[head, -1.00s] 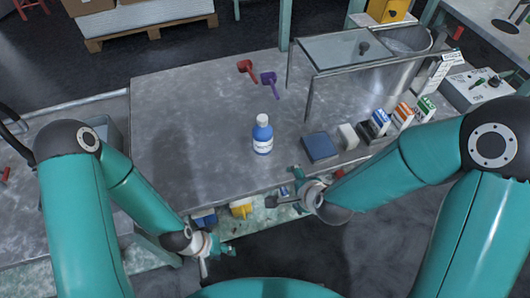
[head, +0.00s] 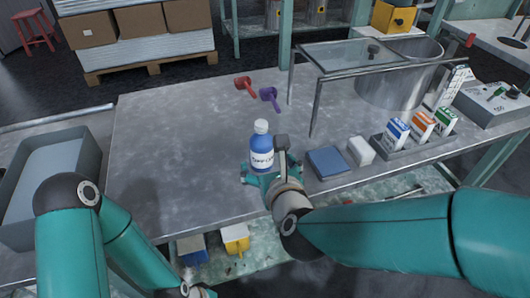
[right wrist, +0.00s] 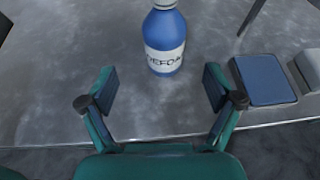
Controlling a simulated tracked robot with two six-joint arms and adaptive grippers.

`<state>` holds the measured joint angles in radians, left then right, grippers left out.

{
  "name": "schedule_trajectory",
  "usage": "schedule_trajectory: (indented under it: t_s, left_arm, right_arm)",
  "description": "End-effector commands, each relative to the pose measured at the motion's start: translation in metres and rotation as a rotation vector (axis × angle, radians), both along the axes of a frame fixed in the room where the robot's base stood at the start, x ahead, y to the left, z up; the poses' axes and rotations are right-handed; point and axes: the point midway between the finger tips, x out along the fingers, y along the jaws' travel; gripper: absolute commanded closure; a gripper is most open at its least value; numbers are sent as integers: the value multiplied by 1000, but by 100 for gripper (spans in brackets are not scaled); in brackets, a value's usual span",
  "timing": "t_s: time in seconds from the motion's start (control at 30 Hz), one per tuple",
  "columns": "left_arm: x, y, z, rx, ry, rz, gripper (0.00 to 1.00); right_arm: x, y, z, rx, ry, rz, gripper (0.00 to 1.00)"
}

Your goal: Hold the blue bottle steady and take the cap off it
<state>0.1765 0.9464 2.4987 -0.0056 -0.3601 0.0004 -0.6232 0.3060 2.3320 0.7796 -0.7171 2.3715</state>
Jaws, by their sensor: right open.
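The blue bottle (head: 262,150) stands upright on the grey metal table, with a white label and a white cap (head: 261,126) on its top. In the right wrist view the bottle (right wrist: 165,42) stands ahead of the fingertips, and its cap is mostly cut off by the top edge. My right gripper (head: 264,161) is at the table's front edge by the bottle; in the right wrist view it (right wrist: 160,88) is open, with nothing between its fingers. My left arm is low at the left in the head view; its gripper is largely cut off by the bottom edge.
A blue pad (head: 327,162) and a white block (head: 361,151) lie right of the bottle. Red (head: 246,87) and purple (head: 270,97) scoops lie behind it. A metal-framed glass stand (head: 350,60) and a rack of cartons (head: 410,142) are at the right. The table's left part is clear.

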Motion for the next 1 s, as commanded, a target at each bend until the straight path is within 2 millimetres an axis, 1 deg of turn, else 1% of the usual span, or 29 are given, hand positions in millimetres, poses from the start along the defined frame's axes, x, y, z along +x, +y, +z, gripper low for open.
schedule_trajectory:
  t_s: [0.03,0.13,0.23,0.47,0.63,0.7,0.8,1.0]
  left_arm:
    - [0,0,-2,0,0,0,60]
    - [0,0,-3,0,0,0,60]
    - [0,0,-4,0,0,0,60]
    - [0,0,-4,0,0,0,60]
    - [0,0,-5,0,0,0,60]
    - [0,0,-5,0,0,0,60]
    - [0,0,-5,0,0,0,60]
    - [0,0,-5,0,0,0,60]
  right_arm:
    - [10,2,-7,-2,4,-2,10]
    - [26,6,-12,-1,2,-2,10]
    - [35,8,-16,-1,1,0,10]
    - [48,9,-21,-1,2,0,10]
    - [71,9,-29,-2,0,0,10]
    - [79,12,-33,-2,2,1,10]
    - [87,14,-36,-2,2,1,10]
    - [89,15,-36,-1,0,2,10]
